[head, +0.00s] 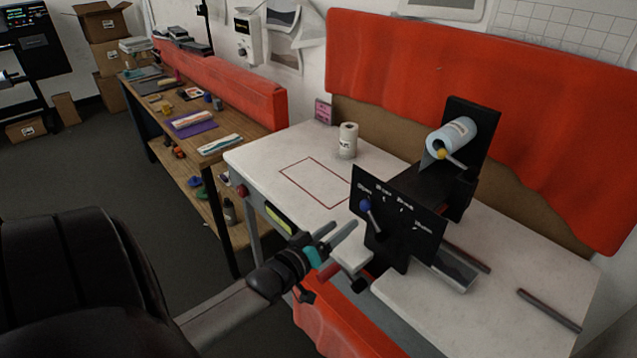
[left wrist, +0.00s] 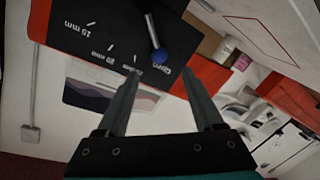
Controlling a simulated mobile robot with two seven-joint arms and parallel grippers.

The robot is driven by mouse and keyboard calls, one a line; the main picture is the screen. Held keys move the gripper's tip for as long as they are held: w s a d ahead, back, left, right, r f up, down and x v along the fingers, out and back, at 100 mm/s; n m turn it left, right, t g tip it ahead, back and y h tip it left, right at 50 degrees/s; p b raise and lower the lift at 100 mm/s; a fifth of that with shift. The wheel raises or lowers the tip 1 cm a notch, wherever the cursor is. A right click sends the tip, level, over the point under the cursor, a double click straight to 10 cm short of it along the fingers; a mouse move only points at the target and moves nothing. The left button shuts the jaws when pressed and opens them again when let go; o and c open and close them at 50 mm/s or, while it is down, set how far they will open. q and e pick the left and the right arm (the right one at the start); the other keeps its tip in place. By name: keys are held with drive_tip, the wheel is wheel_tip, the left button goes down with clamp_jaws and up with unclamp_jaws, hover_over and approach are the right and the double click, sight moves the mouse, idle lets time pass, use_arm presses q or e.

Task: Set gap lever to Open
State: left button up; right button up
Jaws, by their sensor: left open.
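The gap lever, a metal rod with a blue knob (head: 366,205), sits on a black upright panel (head: 415,235) with white labels and tick marks. The knob (left wrist: 159,56) shows near the end label, which appears to read Open; whether it lines up exactly I cannot tell. The other labels are in mm. My left gripper (head: 343,227) is open, in front of the panel and left of the lever. In the left wrist view its two fingers (left wrist: 160,74) point at the panel, with the knob just beyond and between the tips. No contact shows. My right gripper is not in view.
The panel belongs to a black machine holding a light-blue roll (head: 452,136). A cluttered wooden bench (head: 225,132) stands left.

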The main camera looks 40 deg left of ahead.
use_arm(q)
drive_tip(key=s, duration=0.6)
drive_tip(key=shift+s+d+r, duration=0.2)
drive_tip(key=shift+d+r, duration=0.05)
idle(0.3)
drive_tip(key=s+d+f+m+g+b, duration=0.1)
drive_tip(key=s+f+g+b, duration=0.15)
drive_tip(key=f, duration=0.85)
drive_tip(key=s+d+f+m+g+b, duration=0.1)
drive_tip(key=s+d+f+g+b, duration=0.2)
drive_tip(key=f, duration=0.8)
drive_tip(key=s+f+m+g+b, duration=0.1)
drive_tip(key=s+f+g+b, duration=0.3)
drive_tip(key=f, duration=0.7)
drive_tip(key=s+d+f+m+g+b, duration=0.3)
drive_tip(key=s+d+f, duration=0.3)
drive_tip(key=s+f, duration=0.5)
drive_tip(key=s+d+f+m+g+h+b, duration=0.1)
drive_tip(key=s+d+f+m+g+b, duration=0.2)
drive_tip(key=s+f, duration=0.9)
drive_tip(key=d+f+m+b, duration=0.1)
drive_tip(key=d, duration=0.2)
drive_tip(key=shift+g, duration=0.25)
